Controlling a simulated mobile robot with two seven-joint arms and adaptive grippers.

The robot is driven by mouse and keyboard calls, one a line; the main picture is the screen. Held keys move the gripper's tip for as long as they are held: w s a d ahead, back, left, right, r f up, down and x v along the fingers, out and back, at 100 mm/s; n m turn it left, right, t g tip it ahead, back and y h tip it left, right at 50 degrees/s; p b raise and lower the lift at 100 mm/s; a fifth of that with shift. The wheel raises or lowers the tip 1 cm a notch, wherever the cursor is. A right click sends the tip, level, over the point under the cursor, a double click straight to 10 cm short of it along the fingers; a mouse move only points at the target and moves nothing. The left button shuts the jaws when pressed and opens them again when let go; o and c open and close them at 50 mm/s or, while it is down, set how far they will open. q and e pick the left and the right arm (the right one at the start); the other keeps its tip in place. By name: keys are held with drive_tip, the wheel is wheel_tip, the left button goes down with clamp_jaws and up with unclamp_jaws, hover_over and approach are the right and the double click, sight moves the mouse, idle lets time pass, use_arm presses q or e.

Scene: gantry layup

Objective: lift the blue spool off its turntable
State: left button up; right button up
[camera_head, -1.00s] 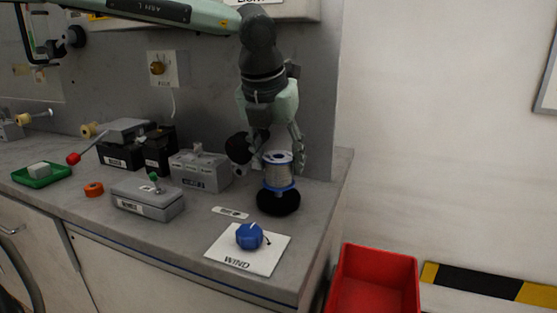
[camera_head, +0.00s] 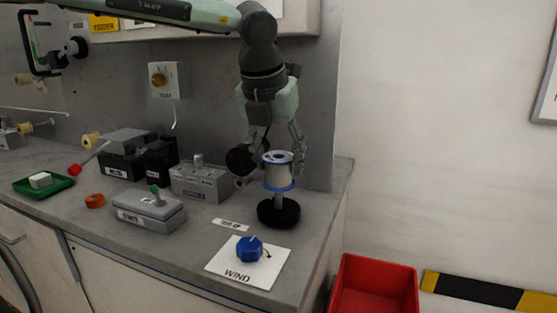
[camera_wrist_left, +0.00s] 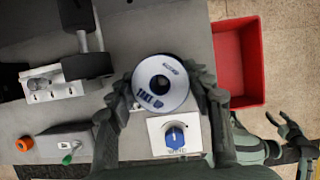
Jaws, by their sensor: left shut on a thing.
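The blue spool (camera_head: 278,171), with blue flanges and pale wire, is upright above its black turntable (camera_head: 279,213). A gap separates its lower flange from the turntable, with a pale post showing between them. My left gripper (camera_head: 279,158) comes from above and is shut on the spool, one finger on each side. In the left wrist view the spool's round top (camera_wrist_left: 160,82) with a dark centre hole lies between the fingers, and it hides the turntable.
A blue knob (camera_head: 249,248) on a white WIND plate (camera_head: 248,274) is in front of the turntable. Grey boxes (camera_head: 199,183) stand to the left. A red bin (camera_head: 376,285) is beyond the bench's right edge. A wall panel stands close behind.

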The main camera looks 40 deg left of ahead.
sight(281, 154)
use_arm(q)
drive_tip(key=shift+r+p, duration=0.55)
drive_tip(key=shift+r, duration=1.35)
